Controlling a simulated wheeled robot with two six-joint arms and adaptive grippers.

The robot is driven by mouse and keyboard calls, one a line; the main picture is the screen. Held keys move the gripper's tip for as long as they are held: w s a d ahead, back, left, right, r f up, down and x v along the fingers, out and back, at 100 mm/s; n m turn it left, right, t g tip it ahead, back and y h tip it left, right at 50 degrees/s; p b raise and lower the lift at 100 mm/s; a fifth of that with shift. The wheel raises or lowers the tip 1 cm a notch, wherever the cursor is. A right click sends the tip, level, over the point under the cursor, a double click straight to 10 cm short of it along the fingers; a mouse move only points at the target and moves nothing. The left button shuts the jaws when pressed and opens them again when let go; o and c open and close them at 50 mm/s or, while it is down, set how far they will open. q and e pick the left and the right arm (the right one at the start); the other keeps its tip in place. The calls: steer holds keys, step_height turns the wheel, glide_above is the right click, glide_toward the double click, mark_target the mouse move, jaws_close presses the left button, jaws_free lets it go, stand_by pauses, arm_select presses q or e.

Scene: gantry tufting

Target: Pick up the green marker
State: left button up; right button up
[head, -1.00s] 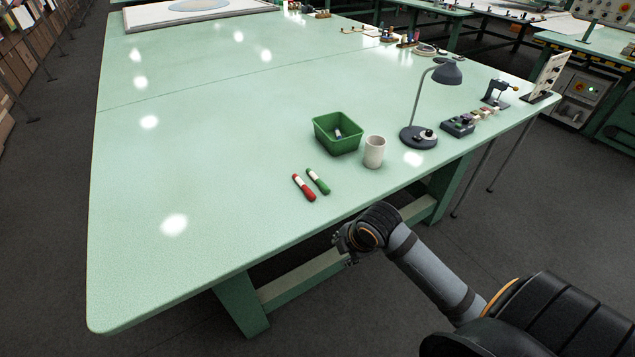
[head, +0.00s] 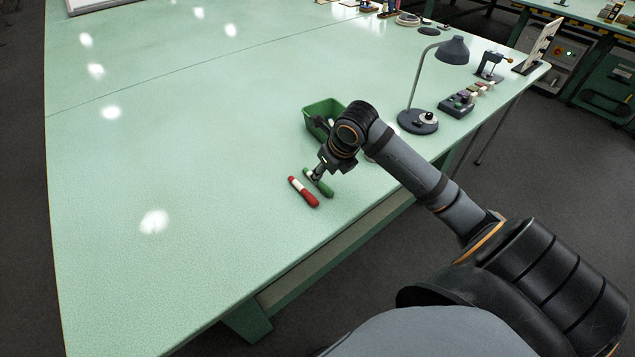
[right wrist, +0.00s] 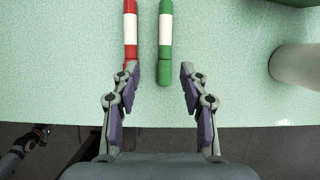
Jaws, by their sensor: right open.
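The green marker (head: 319,183) lies on the table beside a red marker (head: 303,192). In the right wrist view the green marker (right wrist: 165,42) has a white band and points down between the fingers. My right gripper (head: 317,174) is open and over the near part of the green marker. In the right wrist view its fingers (right wrist: 159,75) stand apart, the left fingertip over the red marker (right wrist: 130,36) and the right one clear of the green marker. Contact cannot be told. My left gripper is not in view.
A green bin (head: 323,113) stands just behind my right gripper. The cup is mostly hidden by my arm; it shows in the right wrist view (right wrist: 297,78). A desk lamp (head: 417,122) stands to the right. The table (head: 180,160) is clear on the left.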

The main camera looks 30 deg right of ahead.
mark_target(321, 183)
steer(key=shift+w+f, duration=0.3)
steer(key=shift+f, duration=0.35)
steer(key=x, duration=0.4)
steer(key=shift+d, duration=0.3)
steer(key=shift+w+f, duration=0.1)
steer(key=shift+f, duration=0.25)
arm_select(q)
steer(key=w, duration=0.4)
steer(key=shift+r+t, duration=0.15)
steer(key=shift+t, duration=0.15)
arm_select(e)
jaws_close()
